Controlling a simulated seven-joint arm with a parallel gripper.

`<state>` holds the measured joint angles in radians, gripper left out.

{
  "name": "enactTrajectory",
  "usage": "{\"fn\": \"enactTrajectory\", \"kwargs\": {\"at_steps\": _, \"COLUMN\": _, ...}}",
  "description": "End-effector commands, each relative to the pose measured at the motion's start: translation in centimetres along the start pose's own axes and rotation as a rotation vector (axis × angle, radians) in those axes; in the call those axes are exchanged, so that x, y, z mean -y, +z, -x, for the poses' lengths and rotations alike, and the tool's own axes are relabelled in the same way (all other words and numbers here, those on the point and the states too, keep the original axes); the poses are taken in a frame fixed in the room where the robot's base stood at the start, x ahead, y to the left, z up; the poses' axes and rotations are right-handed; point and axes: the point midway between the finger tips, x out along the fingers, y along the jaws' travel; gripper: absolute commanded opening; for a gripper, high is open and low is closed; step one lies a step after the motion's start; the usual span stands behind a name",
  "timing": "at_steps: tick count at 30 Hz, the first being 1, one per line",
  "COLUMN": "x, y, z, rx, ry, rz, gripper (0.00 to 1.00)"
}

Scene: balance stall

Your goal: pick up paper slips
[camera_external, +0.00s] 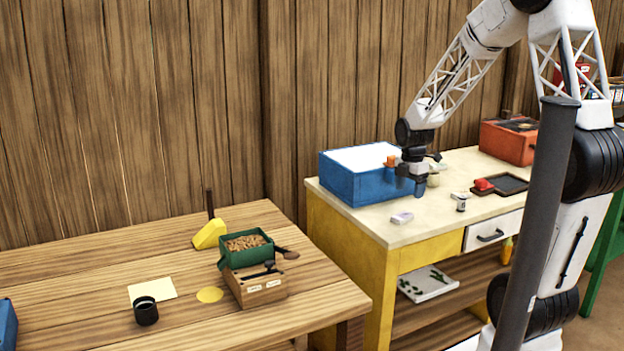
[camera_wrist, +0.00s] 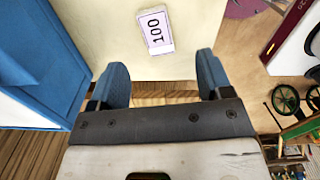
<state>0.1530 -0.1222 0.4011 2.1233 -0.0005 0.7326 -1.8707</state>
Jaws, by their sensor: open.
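A pale lilac-edged paper slip marked "100" (camera_wrist: 154,32) lies flat on the cream tabletop in the wrist view, ahead of my fingertips. It looks like a thin pad rather than one sheet. A small pale slip (camera_external: 402,217) lies near the front left of the cream table in the external view; it is probably the same one. My gripper (camera_wrist: 160,72) is open, with its two blue fingers wide apart and nothing between them. In the external view my gripper (camera_external: 413,184) hangs above the table, beside the blue box's right end.
A blue box (camera_external: 352,187) with a white top stands left of my gripper; its blue side (camera_wrist: 45,60) fills the wrist view's left. A red item (camera_external: 484,184), a dark tray (camera_external: 510,184) and an orange-red box (camera_external: 507,143) stand to the right. A wooden table is at left.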

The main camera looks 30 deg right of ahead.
Motion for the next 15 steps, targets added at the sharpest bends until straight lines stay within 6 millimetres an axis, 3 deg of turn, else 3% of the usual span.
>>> {"fn": "enactTrajectory", "kwargs": {"at_steps": 5, "x": -0.65, "y": 0.52, "z": -1.0, "rx": -0.002, "ry": -0.006, "rz": 0.06, "gripper": 0.72}}
{"fn": "enactTrajectory", "kwargs": {"at_steps": 15, "x": -0.66, "y": 0.52, "z": -1.09, "rx": -0.003, "ry": -0.006, "rz": 0.065, "gripper": 0.72}}
